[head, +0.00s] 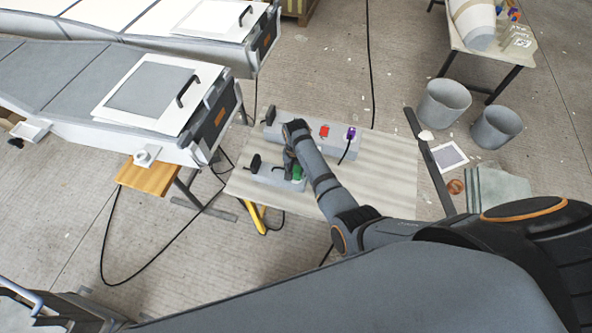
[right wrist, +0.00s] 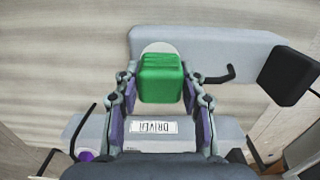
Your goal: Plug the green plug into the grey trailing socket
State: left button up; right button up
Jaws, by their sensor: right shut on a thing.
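The green plug (head: 297,173) is in my right gripper (head: 291,165) above the workbench. In the right wrist view the plug (right wrist: 162,80) sits between the two fingers of the gripper (right wrist: 161,92), which are shut on it. The grey trailing socket (head: 265,174) is a low grey block lying on the bench below the plug. In the right wrist view the block (right wrist: 215,47) lies behind the plug, with a pale round face partly covered by it. I cannot tell whether the plug touches the socket. My left gripper is not in view.
A longer grey box (head: 343,153) stands behind on the bench (head: 395,170), with a red switch (head: 324,131) and a purple plug (head: 351,133). Black cables hang over the bench's left edge. The bench's right side is clear.

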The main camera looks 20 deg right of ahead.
jog(key=shift+f+b, duration=0.35)
jog(key=shift+f, duration=0.2)
jog(key=o, duration=1.1)
jog(key=shift+o, duration=0.2)
notch_tip(320, 180, up, 8)
jog(key=shift+f, duration=0.25)
